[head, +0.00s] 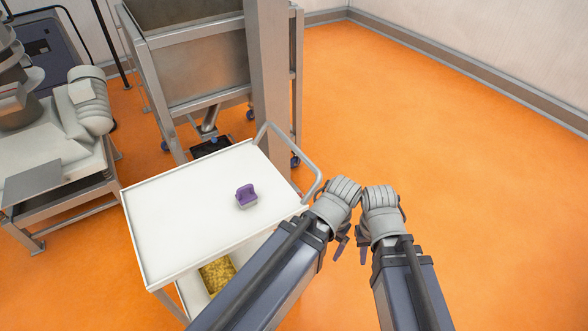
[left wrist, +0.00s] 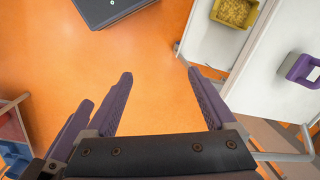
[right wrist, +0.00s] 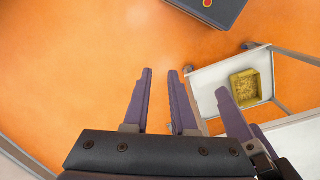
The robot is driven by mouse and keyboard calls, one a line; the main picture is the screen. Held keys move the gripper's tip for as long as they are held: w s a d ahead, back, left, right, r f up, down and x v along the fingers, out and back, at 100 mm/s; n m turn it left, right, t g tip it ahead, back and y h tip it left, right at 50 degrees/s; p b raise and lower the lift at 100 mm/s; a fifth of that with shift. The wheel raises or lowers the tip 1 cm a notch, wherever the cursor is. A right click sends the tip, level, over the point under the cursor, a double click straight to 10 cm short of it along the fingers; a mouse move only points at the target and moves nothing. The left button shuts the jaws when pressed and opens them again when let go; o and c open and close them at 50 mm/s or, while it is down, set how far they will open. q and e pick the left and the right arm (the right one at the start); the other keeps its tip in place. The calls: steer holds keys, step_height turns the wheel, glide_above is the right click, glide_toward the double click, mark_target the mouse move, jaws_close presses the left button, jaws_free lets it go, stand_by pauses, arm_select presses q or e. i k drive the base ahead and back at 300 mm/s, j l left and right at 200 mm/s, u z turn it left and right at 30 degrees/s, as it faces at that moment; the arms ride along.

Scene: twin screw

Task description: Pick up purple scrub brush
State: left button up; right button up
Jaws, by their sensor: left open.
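The purple scrub brush (head: 246,192) stands on the white cart top, handle up, with a pale grey base below. It also shows at the right edge of the left wrist view (left wrist: 298,68). My left gripper (head: 341,247) is open and empty, past the cart's right end and clear of the brush. Its spread fingers show in the left wrist view (left wrist: 160,74). My right gripper (head: 363,244) is close beside it, farther from the brush. The right wrist view shows its empty fingers (right wrist: 160,72) with a narrow gap between them.
The white cart (head: 165,238) has a raised rim and a metal handle (head: 312,160) at its right end. A metal hopper (head: 200,70) stands behind. Orange floor (head: 450,150) is open to the right.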

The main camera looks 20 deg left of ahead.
mark_target(246, 197)
steer(key=u, duration=0.4)
steer(key=i+j+u, duration=0.1)
steer(key=u, duration=0.3)
steer(key=i+u, duration=0.15)
steer(key=u, duration=0.65)
steer(key=i+l, duration=0.05)
